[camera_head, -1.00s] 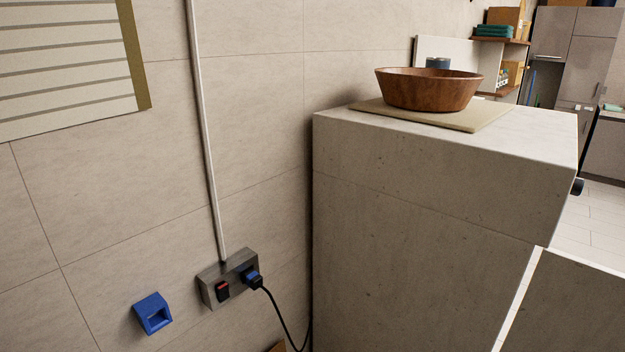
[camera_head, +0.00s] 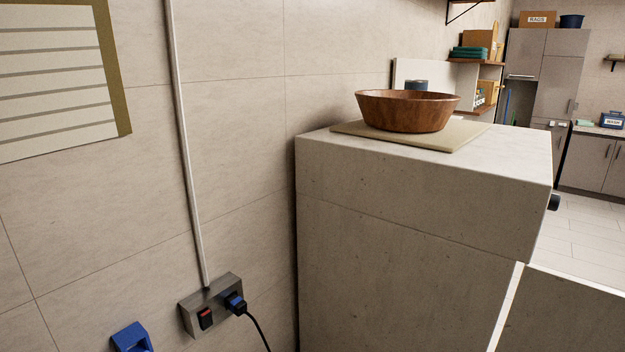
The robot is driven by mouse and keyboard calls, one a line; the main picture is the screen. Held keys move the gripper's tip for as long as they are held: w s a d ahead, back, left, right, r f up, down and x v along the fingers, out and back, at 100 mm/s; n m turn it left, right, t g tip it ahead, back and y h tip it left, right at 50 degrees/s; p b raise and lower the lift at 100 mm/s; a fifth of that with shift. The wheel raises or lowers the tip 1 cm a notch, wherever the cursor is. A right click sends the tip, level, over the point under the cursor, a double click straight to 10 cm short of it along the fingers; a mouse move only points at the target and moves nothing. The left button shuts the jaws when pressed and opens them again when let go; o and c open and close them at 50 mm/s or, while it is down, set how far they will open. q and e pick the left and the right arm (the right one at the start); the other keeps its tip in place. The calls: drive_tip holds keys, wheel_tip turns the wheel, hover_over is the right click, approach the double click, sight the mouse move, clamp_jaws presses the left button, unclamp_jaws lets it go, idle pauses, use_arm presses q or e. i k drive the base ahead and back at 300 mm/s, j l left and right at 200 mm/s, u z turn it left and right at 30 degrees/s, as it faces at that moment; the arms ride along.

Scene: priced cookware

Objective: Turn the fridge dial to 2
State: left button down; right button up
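A tall grey stone-textured unit (camera_head: 400,240) stands against the wall; I cannot tell for sure whether it is the fridge. A small dark round knob (camera_head: 554,202) sticks out from its right side, seen edge-on, so any numbers on it are hidden. A grey panel with a pale edge (camera_head: 565,315) is at the lower right beside the unit. Neither of my grippers is in view.
A wooden bowl (camera_head: 407,111) sits on a beige board (camera_head: 470,137) on top of the unit. A wall socket box (camera_head: 190,318) has a plugged-in black cable (camera_head: 259,331). Open tiled floor (camera_head: 585,235) lies right, before far cabinets (camera_head: 590,163).

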sight(553, 203)
drive_tip(key=l+u, duration=0.25)
drive_tip(key=l, duration=2.05)
